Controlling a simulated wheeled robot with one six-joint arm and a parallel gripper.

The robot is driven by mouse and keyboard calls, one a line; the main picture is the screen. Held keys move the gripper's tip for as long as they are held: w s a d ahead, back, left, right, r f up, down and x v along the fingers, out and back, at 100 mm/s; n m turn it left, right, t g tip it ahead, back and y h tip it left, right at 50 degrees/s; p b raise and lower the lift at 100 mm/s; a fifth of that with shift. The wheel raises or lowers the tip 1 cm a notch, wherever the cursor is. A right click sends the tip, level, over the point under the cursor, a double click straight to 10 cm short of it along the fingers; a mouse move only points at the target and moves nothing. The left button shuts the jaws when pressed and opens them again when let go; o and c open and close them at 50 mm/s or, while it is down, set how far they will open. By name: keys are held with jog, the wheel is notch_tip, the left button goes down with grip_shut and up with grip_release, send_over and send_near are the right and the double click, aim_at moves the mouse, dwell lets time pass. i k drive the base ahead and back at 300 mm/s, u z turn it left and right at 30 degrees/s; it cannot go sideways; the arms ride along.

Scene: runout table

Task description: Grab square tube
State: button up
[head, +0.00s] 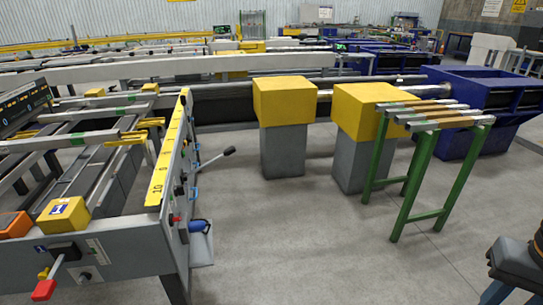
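Several short bars lie side by side across the top of a green stand (444,186) at the right. One pale bar (413,103) lies at their far side; the bars look square in section, but their ends are too small to tell if they are hollow. A long pale square-edged bar (62,139) lies across the runout table at the left, with green marks on it. I cannot tell which of these is the square tube. My gripper is not in view.
Two yellow-topped grey posts (284,103) (366,112) stand behind the green stand. A grey machine frame (120,250) with levers fills the lower left. A dark padded object (516,262) is at the lower right. The concrete floor (310,250) between is clear.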

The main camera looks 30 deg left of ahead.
aim_at(29, 145)
jog(key=z, duration=0.15)
jog(key=k, duration=0.9)
jog(key=u, duration=1.6)
